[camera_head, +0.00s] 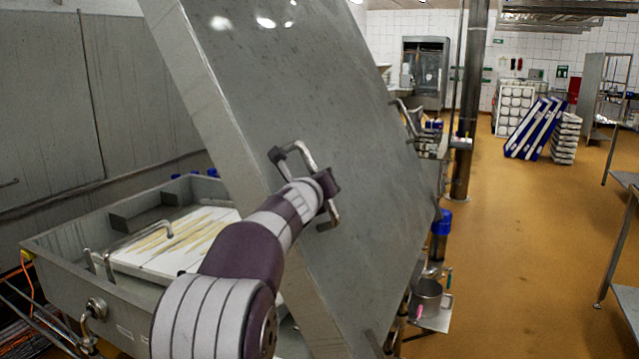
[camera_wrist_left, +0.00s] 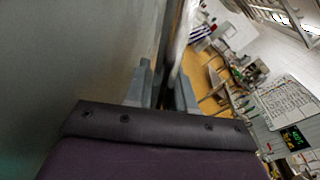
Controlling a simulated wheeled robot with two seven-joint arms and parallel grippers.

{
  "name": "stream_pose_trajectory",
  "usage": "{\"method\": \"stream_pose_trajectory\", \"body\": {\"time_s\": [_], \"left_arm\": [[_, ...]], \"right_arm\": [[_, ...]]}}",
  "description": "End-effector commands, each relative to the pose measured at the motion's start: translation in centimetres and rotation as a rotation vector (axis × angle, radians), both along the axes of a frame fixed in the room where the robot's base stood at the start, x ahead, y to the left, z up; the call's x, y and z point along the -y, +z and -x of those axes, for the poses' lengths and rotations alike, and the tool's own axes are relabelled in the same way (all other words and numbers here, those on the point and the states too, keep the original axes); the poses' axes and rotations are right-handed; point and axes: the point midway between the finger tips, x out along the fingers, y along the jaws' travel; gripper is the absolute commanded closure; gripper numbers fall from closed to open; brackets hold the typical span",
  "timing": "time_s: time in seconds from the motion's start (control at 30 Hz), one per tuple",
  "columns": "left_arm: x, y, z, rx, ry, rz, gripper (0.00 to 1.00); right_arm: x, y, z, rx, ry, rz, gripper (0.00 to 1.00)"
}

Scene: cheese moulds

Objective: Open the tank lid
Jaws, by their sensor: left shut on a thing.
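The tank lid (camera_head: 370,130) is a large grey metal plate, raised and steeply tilted over the open tank (camera_head: 60,245). A bent metal handle (camera_head: 298,150) sits on the lid's face. My left gripper (camera_head: 328,192) is at this handle, and my arm hides part of it. In the left wrist view the lid (camera_wrist_left: 75,55) fills the left side. The two fingers of my left gripper (camera_wrist_left: 162,90) are shut on the handle bar (camera_wrist_left: 183,45). My right gripper is in neither view.
A white slab (camera_head: 150,262) with a metal handle lies inside the tank. A steel column (camera_head: 470,100) stands behind the lid. A metal pot (camera_head: 427,297) is low at the lid's right. The orange floor (camera_head: 530,240) is clear between the tank and the tables at right.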

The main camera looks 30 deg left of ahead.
Motion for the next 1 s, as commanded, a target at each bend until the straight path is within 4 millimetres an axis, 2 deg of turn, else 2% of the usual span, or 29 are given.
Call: {"method": "stream_pose_trajectory", "body": {"time_s": [0.07, 0.1, 0.13, 0.17, 0.43, 0.57, 0.77, 1.0], "left_arm": [[0.2, 0.1, -0.1, 0.002, -0.005, -0.002, 1.00], [0.2, 0.1, -0.1, 0.001, -0.006, -0.002, 0.70], [0.2, 0.0, -0.1, 0.001, -0.005, -0.002, 0.60], [0.2, 0.0, -0.1, 0.001, -0.005, -0.002, 0.56], [0.1, -0.1, 0.0, -0.002, -0.003, 0.001, 0.56], [0.4, -0.1, 1.0, -0.001, -0.003, 0.000, 0.56], [1.7, 0.3, 4.9, 0.001, -0.004, -0.002, 0.56], [3.3, 1.0, 10.1, 0.000, -0.004, -0.002, 0.56]], "right_arm": [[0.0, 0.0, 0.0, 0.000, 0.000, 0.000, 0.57], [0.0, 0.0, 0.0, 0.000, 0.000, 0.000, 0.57], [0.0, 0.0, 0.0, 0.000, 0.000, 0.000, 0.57], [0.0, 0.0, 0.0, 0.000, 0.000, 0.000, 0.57], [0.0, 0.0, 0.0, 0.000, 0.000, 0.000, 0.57], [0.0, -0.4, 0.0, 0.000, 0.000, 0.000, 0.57], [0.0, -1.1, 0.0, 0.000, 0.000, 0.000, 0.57], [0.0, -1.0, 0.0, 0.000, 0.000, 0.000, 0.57]]}}
